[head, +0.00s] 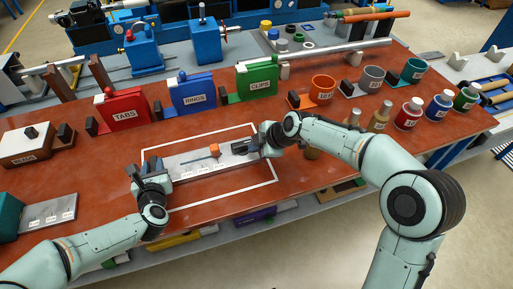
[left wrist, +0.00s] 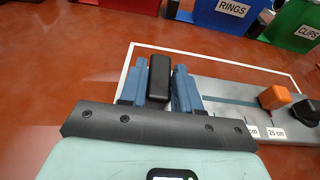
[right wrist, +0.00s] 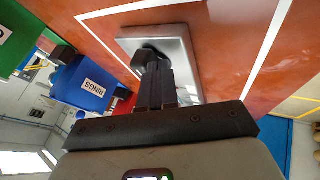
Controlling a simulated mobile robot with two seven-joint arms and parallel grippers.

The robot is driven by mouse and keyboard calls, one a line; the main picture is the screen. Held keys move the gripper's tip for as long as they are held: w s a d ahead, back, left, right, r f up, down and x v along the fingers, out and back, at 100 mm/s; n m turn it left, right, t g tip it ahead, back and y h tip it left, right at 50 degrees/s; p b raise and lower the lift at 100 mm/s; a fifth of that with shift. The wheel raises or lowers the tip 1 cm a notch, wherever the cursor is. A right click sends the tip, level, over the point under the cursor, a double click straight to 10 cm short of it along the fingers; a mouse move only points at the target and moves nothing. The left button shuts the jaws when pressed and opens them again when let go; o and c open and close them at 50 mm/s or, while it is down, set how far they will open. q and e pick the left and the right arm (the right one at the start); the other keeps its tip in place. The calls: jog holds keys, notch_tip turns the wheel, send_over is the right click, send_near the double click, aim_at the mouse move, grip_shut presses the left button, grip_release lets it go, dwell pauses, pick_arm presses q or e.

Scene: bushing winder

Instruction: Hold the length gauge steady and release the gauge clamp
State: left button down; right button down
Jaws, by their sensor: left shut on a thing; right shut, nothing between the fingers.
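The length gauge (head: 190,164) is a flat grey plate with a slot and length labels, lying inside a white outline on the red-brown bench. My left gripper (head: 150,175) is shut on a black upright grip (left wrist: 159,76) at the gauge's left end. An orange block (head: 214,149) sits on the slot; it also shows in the left wrist view (left wrist: 274,97). A black knob (right wrist: 146,58), apparently the gauge clamp, is at the right part of the plate. My right gripper (right wrist: 162,82) is shut and empty close beside this knob; whether they touch cannot be told.
Behind the gauge stand the red TABS bin (head: 124,110), blue RINGS bin (head: 193,94) and green CLIPS bin (head: 257,78). Several cups and bottles stand at the right. A brown box (head: 27,143) is at the left. The bench in front of the gauge is clear.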

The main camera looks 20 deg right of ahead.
jog(key=shift+w+d+n+g+y, duration=0.35)
jog(key=shift+n+g+y, duration=0.05)
jog(key=shift+n, duration=0.5)
jog(key=shift+w+d+n+g+y, duration=0.2)
jog(key=shift+n+g+y, duration=0.1)
jog(key=shift+n, duration=0.2)
jog(key=n+g, duration=0.1)
jog(key=w+n+y, duration=0.1)
jog(key=n, duration=0.1)
jog(key=shift+w+d+g, duration=0.15)
jog(key=shift+d+g, duration=0.1)
jog(key=shift+g, duration=0.15)
jog(key=shift+w+d, duration=0.1)
jog(key=shift+w, duration=1.2)
jog(key=shift+w+a, duration=0.25)
jog(key=shift+w, duration=0.2)
jog(key=shift+w+a, duration=0.2)
jog(key=shift+w, duration=0.25)
pick_arm(q)
jog(key=shift+d, duration=0.15)
pick_arm(e)
jog(key=shift+w+a, duration=0.2)
jog(key=shift+a, duration=0.1)
